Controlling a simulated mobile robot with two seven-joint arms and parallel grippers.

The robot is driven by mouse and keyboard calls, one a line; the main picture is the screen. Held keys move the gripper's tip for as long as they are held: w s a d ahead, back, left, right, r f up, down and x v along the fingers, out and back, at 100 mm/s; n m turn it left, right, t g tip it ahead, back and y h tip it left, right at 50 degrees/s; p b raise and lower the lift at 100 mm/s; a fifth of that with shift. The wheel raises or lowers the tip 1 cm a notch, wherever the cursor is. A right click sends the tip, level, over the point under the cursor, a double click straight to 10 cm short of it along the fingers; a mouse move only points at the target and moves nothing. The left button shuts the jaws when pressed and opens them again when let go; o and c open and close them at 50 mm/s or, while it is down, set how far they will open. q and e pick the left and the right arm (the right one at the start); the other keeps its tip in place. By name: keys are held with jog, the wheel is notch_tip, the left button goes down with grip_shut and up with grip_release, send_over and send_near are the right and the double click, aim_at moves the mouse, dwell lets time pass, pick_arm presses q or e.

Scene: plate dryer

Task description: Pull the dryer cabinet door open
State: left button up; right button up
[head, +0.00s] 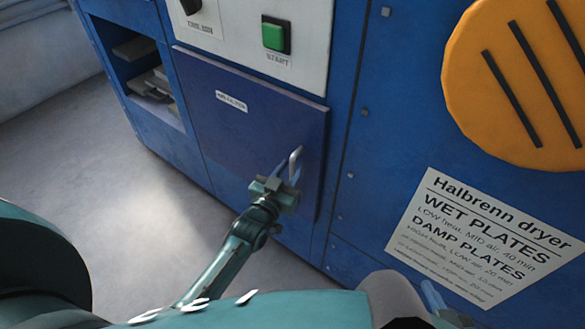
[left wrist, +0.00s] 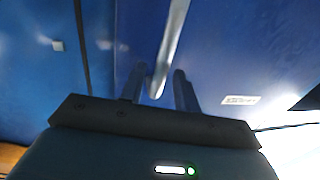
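The dryer cabinet door (head: 235,130) is a blue panel with a small white label, below the control panel. Its right edge stands a little proud of the cabinet front; I cannot tell whether it is ajar. A pale bar handle (head: 295,163) is near its right side. My left gripper (head: 283,184) is at the handle's lower part. In the left wrist view, the handle (left wrist: 169,50) runs between the two fingers of my left gripper (left wrist: 160,82), which are apart with gaps visible beside the bar. My right gripper (head: 442,306) shows partly at the bottom right; its fingers are unclear.
A control panel (head: 290,15) with a green button (head: 275,37) is above the door. An open compartment (head: 130,50) with grey pieces is left of it. An orange disc (head: 515,80) and an instruction sheet (head: 480,240) are to the right. Grey floor (head: 80,160) is clear at left.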

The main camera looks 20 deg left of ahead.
pick_arm(q)
jog(key=shift+w+d, duration=0.15)
jog(key=shift+w, duration=0.7)
jog(key=shift+c, duration=0.2)
grip_shut()
